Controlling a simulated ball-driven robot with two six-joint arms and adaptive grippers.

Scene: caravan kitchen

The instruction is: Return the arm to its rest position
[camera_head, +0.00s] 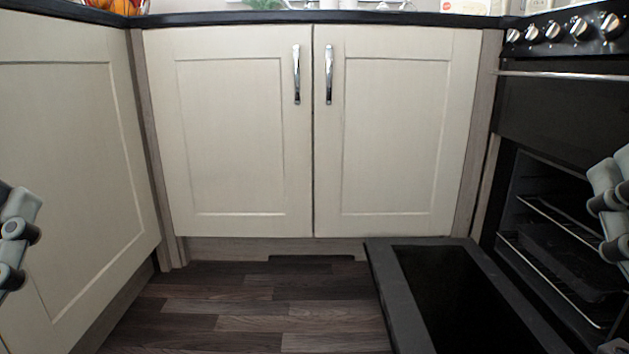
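My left gripper (16,240) shows only in part at the left edge, as grey and black pieces in front of the left cream cabinet. My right gripper (612,200) shows only in part at the right edge, in front of the open oven (545,215). The rest of both grippers and most of both arms lie outside the picture. I cannot tell whether either gripper is open or shut. No held object shows at either one.
The oven door (392,290) is folded down over the floor at lower right. Wire racks show inside the oven, with knobs (553,30) above. Closed double cabinet doors (235,135) stand ahead, under a dark worktop (230,17). The wood floor (255,310) at centre left is clear.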

